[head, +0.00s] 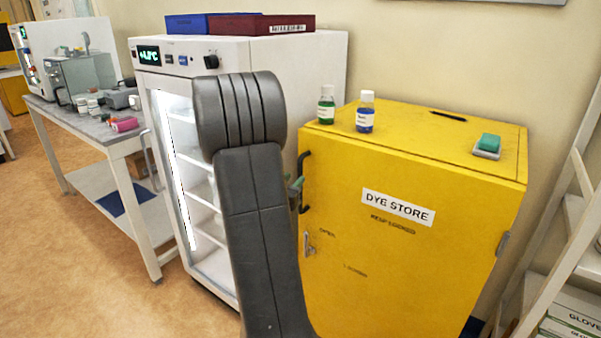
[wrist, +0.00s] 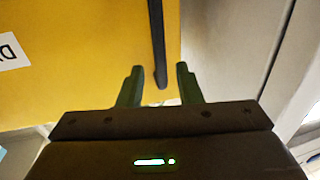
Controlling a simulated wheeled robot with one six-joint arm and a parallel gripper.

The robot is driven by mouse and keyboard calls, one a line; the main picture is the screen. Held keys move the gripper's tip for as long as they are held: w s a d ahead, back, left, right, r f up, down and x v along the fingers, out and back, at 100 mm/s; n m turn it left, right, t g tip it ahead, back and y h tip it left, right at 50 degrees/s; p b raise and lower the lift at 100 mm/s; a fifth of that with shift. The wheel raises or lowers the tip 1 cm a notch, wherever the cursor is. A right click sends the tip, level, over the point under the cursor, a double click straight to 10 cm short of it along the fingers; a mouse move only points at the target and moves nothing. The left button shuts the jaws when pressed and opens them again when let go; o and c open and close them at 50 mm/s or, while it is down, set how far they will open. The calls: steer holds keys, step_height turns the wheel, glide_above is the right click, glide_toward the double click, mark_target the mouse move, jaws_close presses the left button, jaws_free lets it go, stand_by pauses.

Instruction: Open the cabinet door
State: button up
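The yellow cabinet (head: 390,250) stands at the right, with a "DYE STORE" label (head: 398,208) on its door. The door looks shut. A black bar handle (head: 304,170) is upright at the door's left edge; it also shows in the wrist view (wrist: 157,40). My gripper (wrist: 160,69) is open, with its two green fingers apart. The handle's end appears between the fingertips in the wrist view; I see no contact. In the head view a green finger (head: 296,186) shows beside the handle, and my arm hides the rest of the gripper. A small metal latch (head: 309,245) sits below the handle.
A green-labelled bottle (head: 326,106), a blue bottle (head: 365,113) and a green-topped box (head: 487,146) stand on the cabinet. A white glass-front fridge (head: 190,170) is at the left. A white ladder-like frame (head: 555,205) stands close on the right. Open floor (head: 60,250) lies front left.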

mark_target(299, 173)
steer(key=x, duration=0.5)
steer(key=shift+w+d, duration=0.15)
steer(key=shift+w, duration=0.2)
jaws_close()
